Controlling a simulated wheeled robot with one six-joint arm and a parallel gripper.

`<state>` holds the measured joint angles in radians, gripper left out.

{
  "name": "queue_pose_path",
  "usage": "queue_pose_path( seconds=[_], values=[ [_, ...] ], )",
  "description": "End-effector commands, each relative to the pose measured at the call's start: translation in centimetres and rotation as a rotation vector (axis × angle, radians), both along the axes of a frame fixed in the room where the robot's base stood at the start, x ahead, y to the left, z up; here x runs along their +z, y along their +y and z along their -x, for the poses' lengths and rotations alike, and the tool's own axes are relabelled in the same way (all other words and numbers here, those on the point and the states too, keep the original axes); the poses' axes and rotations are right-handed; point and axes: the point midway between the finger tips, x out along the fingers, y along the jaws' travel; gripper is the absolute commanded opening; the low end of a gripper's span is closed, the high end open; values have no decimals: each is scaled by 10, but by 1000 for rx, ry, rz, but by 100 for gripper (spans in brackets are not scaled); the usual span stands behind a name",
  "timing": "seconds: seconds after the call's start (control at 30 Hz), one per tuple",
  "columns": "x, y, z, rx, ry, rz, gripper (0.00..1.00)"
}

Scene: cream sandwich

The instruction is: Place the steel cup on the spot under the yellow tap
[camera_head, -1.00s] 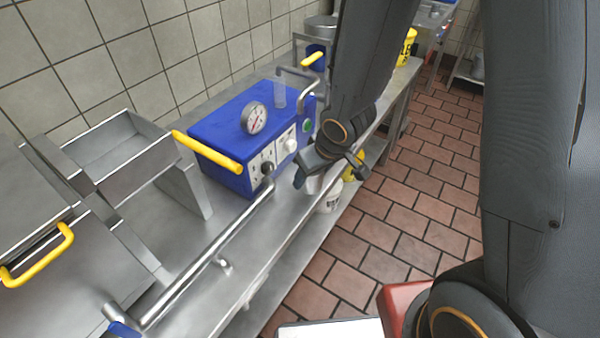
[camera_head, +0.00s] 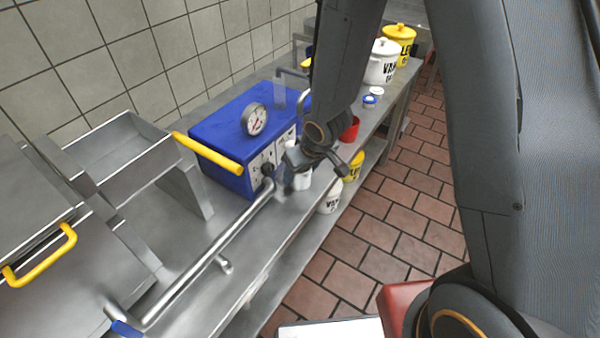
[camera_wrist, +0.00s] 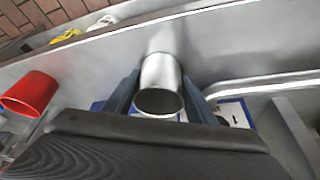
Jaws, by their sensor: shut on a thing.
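My gripper (camera_wrist: 160,92) is shut on the steel cup (camera_wrist: 158,72), with one dark finger on each side of it in the wrist view. The cup's open rim faces the camera. In the head view my gripper (camera_head: 292,178) hangs over the counter, just right of the blue machine's front; the cup is hard to make out there. A yellow handle (camera_head: 207,153) sticks out at the left of the blue machine (camera_head: 228,125). Another bit of yellow (camera_head: 307,62) shows behind my arm. I cannot tell which is the yellow tap; no marked spot is clear.
A red cup (camera_head: 351,129) stands on the steel counter (camera_head: 262,238) beyond my gripper. A white pot (camera_head: 383,64) and a yellow pot (camera_head: 400,38) stand farther back. A steel pipe (camera_head: 205,255) runs along the counter at left. A white tub (camera_head: 329,198) is on the lower shelf.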

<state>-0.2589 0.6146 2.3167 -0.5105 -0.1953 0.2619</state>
Motion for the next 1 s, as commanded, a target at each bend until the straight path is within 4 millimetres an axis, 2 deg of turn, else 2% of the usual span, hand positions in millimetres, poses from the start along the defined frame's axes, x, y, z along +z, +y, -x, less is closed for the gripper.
queue_pose_path(
  seconds=[0.1,0.13,0.23,0.53,0.67,0.77,1.0],
  values=[
    [-4,0,0,0,0,0,28],
    [-4,0,0,0,0,0,52],
    [-3,0,0,0,0,0,69],
    [-2,0,0,0,0,0,69],
    [4,-1,1,0,-1,0,69],
    [19,-3,6,0,-2,0,69],
    [68,-13,24,0,-1,0,69]
  ],
)
